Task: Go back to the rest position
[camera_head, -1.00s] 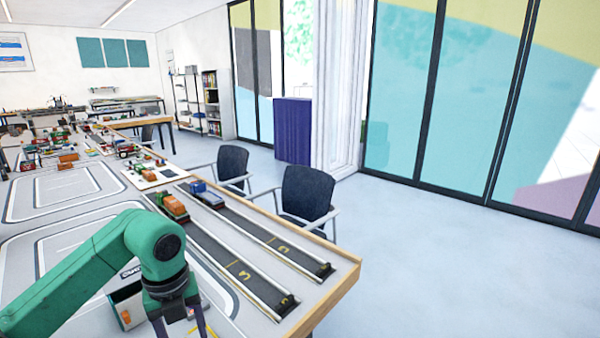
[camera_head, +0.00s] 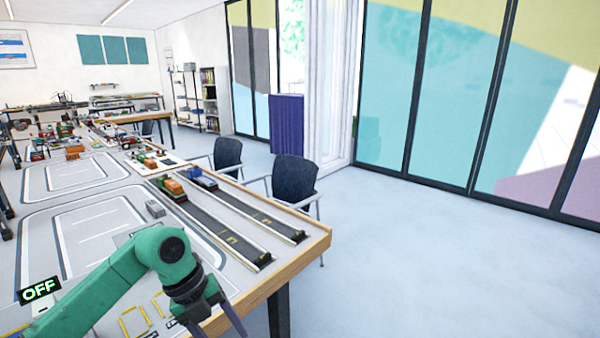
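My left arm, green with a dark wrist, comes in from the lower left in the head view. My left gripper (camera_head: 216,326) points down near the front right edge of the long table (camera_head: 262,292). Its two fingers are spread apart, and I see nothing between them. The fingertips run to the bottom edge of the picture. My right gripper is not in view.
Two dark track lanes hold an orange toy truck (camera_head: 173,187) and a blue one (camera_head: 203,178). A small grey block (camera_head: 155,209) lies left of them. Chairs (camera_head: 294,182) stand along the table's right side. The floor (camera_head: 430,255) at right is clear.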

